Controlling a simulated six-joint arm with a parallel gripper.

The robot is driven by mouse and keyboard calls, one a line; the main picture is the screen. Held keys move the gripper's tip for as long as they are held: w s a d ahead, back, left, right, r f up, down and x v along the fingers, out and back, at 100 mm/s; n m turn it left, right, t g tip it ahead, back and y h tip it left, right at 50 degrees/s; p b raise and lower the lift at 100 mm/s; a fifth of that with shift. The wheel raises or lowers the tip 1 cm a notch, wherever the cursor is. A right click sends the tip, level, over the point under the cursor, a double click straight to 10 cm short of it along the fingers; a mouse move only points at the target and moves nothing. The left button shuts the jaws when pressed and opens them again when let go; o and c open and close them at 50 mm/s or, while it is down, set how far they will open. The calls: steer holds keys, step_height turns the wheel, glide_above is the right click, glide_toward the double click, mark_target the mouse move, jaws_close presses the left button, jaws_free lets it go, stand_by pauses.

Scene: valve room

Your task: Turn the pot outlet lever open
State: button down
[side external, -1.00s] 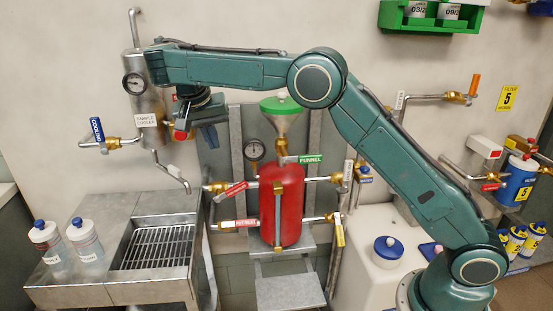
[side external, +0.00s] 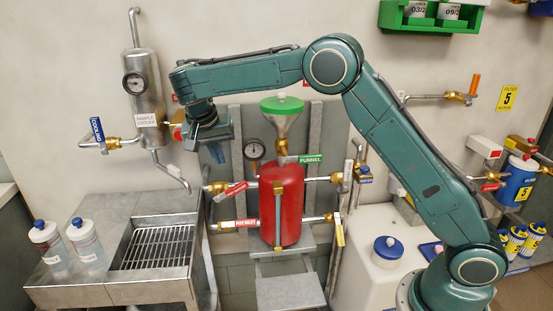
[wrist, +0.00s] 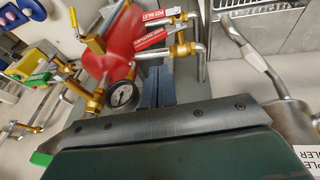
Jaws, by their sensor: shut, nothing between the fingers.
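The red pot (side external: 283,210) stands at the centre of the side view with a lever valve at each of several pipe ends. On its left, the upper valve has a tilted red lever (side external: 231,191) and the lower one a level red lever (side external: 245,223) that seems to be labelled as an inlet. On its right, a pale lever (side external: 347,172) sits above and a yellow lever (side external: 340,236) below.
The green-topped funnel (side external: 283,115) and a gauge (side external: 254,149) are right of my gripper. The sample cooler (side external: 142,95) with its bent outlet pipe is left. A sink grate (side external: 158,247) lies below left.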

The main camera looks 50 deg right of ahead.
mark_target(245, 187)
steer(key=s+x, duration=0.1)
steer(key=x, duration=0.6)
steer(key=shift+s+d+f, duration=0.25)
steer(key=shift+s+f, duration=0.05)
steer(key=shift+f, duration=0.05)
steer(key=shift+s+d+f+t+y, duration=0.3)
steer(key=shift+s+d+t+y, duration=0.1)
steer(key=shift+y, duration=0.1)
stand_by(0.9)
steer(key=shift+s+d+f+t+y, duration=0.35)
steer(key=shift+f+t+y, duration=0.15)
steer(key=shift+t, duration=0.1)
steer(key=shift+s+d+f, duration=0.25)
steer(key=shift+f, duration=0.2)
steer(key=shift+s+d+f, duration=0.2)
steer(key=shift+s+f, duration=0.05)
steer(key=shift+f, duration=0.15)
